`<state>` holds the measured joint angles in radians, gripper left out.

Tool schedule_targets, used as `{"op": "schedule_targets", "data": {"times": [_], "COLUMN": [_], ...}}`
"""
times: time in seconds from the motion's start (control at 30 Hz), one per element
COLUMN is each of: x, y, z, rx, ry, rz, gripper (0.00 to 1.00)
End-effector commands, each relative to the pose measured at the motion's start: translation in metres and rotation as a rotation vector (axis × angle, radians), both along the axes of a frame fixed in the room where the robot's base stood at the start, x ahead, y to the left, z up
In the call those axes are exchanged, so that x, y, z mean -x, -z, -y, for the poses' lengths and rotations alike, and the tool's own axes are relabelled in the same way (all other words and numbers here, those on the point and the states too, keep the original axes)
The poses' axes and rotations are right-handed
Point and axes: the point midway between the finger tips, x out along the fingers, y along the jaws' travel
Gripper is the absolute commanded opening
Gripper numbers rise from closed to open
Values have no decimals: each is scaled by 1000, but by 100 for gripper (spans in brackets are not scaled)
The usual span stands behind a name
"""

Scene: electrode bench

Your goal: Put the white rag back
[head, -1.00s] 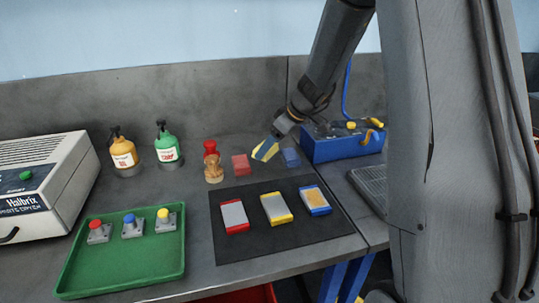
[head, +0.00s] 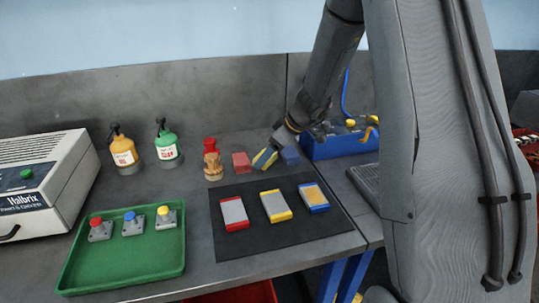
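No white rag shows in the head view. My gripper (head: 269,154) is low over the back of the bench, with a yellow block (head: 257,159) at its fingertips. A blue patch crosses the middle of the block, and I cannot tell if it is a finger or part of the block. The block is tilted, between a red block (head: 241,162) and a blue block (head: 290,156). It is at or just above the bench, and its contact is unclear. The fingers appear shut on it.
Red-edged (head: 234,214), yellow-edged (head: 276,206) and blue-edged (head: 314,197) plates lie on a dark mat (head: 240,248). A wooden figure with a red top (head: 212,160), two pump bottles (head: 123,152) and a green tray (head: 125,277) are to the left. A blue box (head: 335,147) is close right.

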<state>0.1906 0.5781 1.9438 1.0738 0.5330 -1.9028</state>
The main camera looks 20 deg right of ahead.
Motion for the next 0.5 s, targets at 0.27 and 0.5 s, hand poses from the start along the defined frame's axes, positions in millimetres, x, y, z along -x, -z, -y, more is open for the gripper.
{"op": "schedule_targets", "data": {"times": [0.27, 0.5], "x": [0, 8], "y": [-2, -23], "z": [0, 10], "rx": [0, 1], "ry": [1, 1], "rz": [0, 4], "gripper": [74, 74]}}
